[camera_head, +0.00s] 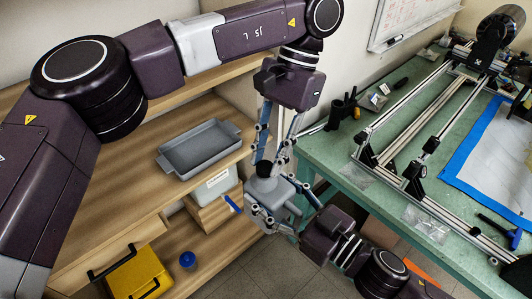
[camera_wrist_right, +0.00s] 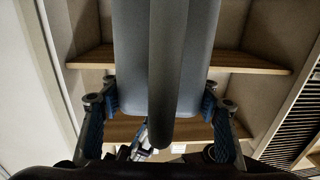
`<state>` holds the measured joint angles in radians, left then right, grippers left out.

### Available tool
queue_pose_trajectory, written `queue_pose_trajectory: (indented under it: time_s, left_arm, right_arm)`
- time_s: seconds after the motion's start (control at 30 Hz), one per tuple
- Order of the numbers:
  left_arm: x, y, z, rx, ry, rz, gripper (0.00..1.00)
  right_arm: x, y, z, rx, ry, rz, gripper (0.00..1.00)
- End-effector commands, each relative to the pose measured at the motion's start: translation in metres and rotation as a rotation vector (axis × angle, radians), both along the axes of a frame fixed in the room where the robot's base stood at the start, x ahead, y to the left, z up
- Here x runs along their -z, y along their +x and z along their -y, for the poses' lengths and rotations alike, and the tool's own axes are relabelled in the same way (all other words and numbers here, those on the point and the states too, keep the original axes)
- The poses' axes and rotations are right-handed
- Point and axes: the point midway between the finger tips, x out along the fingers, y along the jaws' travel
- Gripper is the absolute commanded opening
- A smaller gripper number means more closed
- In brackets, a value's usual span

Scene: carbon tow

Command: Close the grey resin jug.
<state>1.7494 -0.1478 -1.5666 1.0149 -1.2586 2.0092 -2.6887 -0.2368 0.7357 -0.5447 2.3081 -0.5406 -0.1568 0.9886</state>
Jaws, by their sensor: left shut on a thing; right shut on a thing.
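The grey resin jug (camera_head: 270,194) is held in the air between the shelves and the green bench. Its dark grey lid (camera_head: 265,169) is at its top; whether it is fully seated cannot be told. My left gripper (camera_head: 265,164) reaches down from above, shut on the lid. My right gripper (camera_head: 272,205) comes from the lower right, shut on the jug's body. In the right wrist view the jug (camera_wrist_right: 130,60) fills the middle, its handle (camera_wrist_right: 175,80) facing the camera, a finger on each side.
A yellow case (camera_head: 140,275) and a blue cup (camera_head: 188,260) are lower. The green bench (camera_head: 325,158) at right carries a metal frame (camera_head: 400,105).

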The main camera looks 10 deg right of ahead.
Motion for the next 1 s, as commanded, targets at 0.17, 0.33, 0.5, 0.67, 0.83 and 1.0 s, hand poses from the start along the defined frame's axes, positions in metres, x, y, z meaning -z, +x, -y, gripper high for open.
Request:
queue_pose_trajectory:
  time_s: [0.17,0.33,0.5,0.67,0.83,1.0]
  left_arm:
    - [-0.0002,-0.0008,0.0008,0.259,0.015,-0.005,0.17]
    - [0.0001,-0.0011,0.0009,0.357,0.020,-0.013,0.17]
    - [0.0000,-0.0008,0.0007,0.359,0.020,-0.012,0.17]
    - [0.0000,-0.0006,0.0006,0.357,0.019,-0.012,0.30]
    - [0.0001,-0.0012,0.0012,0.358,0.018,-0.013,0.42]
    - [0.0003,-0.0018,0.0017,0.359,0.017,-0.015,0.42]
  right_arm:
    - [-0.0020,-0.0004,-0.0007,-0.002,0.003,0.003,0.00]
    - [-0.0019,-0.0005,-0.0008,-0.003,0.003,0.003,0.00]
    - [-0.0020,-0.0006,-0.0008,-0.003,0.002,0.004,0.00]
    - [-0.0020,-0.0006,-0.0008,-0.003,0.002,0.004,0.00]
    - [-0.0020,-0.0005,-0.0008,-0.003,0.002,0.004,0.00]
    - [-0.0021,-0.0004,-0.0006,-0.002,0.002,0.004,0.00]
